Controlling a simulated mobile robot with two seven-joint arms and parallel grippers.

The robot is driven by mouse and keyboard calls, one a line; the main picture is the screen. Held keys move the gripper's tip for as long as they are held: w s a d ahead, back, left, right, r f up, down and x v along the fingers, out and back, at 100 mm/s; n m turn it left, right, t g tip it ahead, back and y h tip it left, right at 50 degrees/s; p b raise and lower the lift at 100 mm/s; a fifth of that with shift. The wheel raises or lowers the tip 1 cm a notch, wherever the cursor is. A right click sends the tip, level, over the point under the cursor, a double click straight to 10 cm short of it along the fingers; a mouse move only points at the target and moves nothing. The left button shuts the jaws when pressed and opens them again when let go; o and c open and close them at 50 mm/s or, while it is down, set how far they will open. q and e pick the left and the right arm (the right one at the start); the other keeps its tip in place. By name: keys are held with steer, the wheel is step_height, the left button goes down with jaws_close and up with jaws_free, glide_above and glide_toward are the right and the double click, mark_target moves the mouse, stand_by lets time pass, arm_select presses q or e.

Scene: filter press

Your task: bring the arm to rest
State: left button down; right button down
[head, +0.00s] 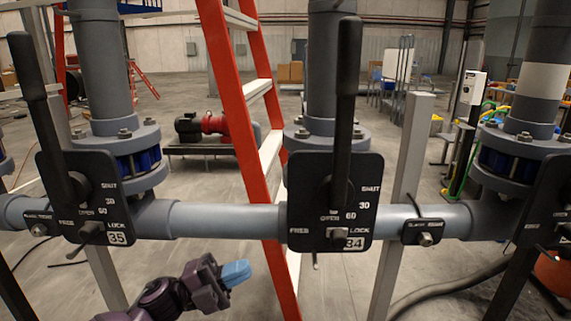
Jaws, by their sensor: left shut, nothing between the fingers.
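My left gripper (236,273) shows at the bottom, left of centre, with blue fingertips on a dark purple wrist. It is shut and empty, its fingers pointing up and to the right. It sits below the grey horizontal pipe (225,220) and appears apart from it. My right gripper is not in view.
Valve plate 35 (95,210) and valve plate 34 (360,215) stand along the pipe, each with a black handle pointing up. An orange ladder (235,110) leans behind the pipe. A pale post (408,160) stands right of centre. Open concrete floor lies beyond.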

arm_select(q)
steer(key=s+a+f+n+t+y+p, duration=0.1)
steer(key=s+a+f+n+t+y, duration=0.1)
steer(key=s+a+f+n+y, duration=0.4)
steer(key=s+a+f+n+t+y+p, duration=0.2)
steer(key=s+a+f+n+y, duration=0.4)
steer(key=s+n, duration=0.7)
steer(key=s+a+f+n+t+y+p, duration=0.1)
steer(key=s+a+f+n+t+y, duration=0.1)
steer(key=s+a+f+n+y, duration=0.4)
steer(key=s+f+n+y, duration=0.3)
steer(key=f+n, duration=0.2)
steer(key=shift+s+f+y+p, duration=0.15)
steer(key=shift+s+y+p, duration=0.25)
